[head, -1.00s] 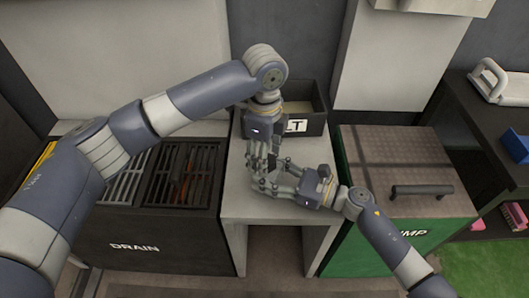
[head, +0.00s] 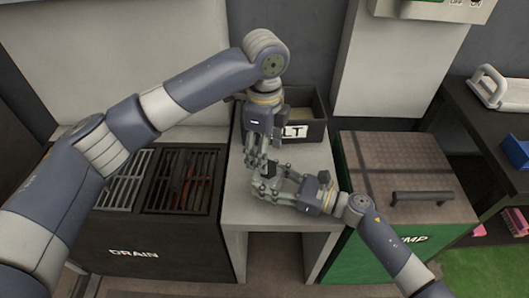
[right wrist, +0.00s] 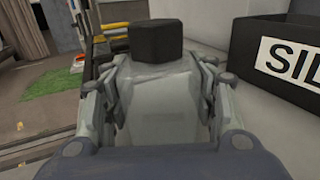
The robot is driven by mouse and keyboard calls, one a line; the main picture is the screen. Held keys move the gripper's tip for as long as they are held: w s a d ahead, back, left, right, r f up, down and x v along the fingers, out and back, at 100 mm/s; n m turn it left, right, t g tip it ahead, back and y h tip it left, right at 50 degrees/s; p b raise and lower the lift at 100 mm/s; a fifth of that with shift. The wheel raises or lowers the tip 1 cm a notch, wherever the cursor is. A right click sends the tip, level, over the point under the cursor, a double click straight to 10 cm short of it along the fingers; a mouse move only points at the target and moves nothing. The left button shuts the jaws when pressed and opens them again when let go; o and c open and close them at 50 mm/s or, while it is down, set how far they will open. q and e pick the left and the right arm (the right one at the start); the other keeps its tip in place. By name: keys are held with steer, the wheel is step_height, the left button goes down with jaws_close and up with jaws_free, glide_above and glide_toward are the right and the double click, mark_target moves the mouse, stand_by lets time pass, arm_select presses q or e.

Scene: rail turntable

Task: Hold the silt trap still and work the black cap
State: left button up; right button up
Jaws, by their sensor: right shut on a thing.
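The silt trap (right wrist: 160,100) is a pale grey body, upright in the right wrist view. The black cap (right wrist: 156,41) sits on its top, with no fingers on it in that view. In the head view the cap (head: 271,170) is a small dark spot between the two hands; most of the trap is hidden by fingers. My right gripper (head: 268,186) is shut on the trap's body, one finger set on each side. My left gripper (head: 256,160) points down just behind and left of the cap; its finger opening is too small to judge.
A black bin (head: 303,126) with a white label stands behind on the grey bench (head: 280,218). The drain box with grates (head: 123,178) is at left. The green pump box (head: 398,170) with a black handle is at right. The bench front is clear.

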arm_select(q)
steer(key=n, duration=0.6)
steer(key=shift+s, duration=0.25)
steer(key=n, duration=0.5)
steer(key=shift+s+d+n, duration=0.1)
steer(key=shift+s+n, duration=0.1)
steer(key=shift+n, duration=0.2)
steer(key=n, duration=0.6)
steer(key=shift+s+d, duration=0.15)
steer(key=n, duration=0.6)
steer(key=shift+d, duration=0.2)
steer(key=shift+f, duration=0.2)
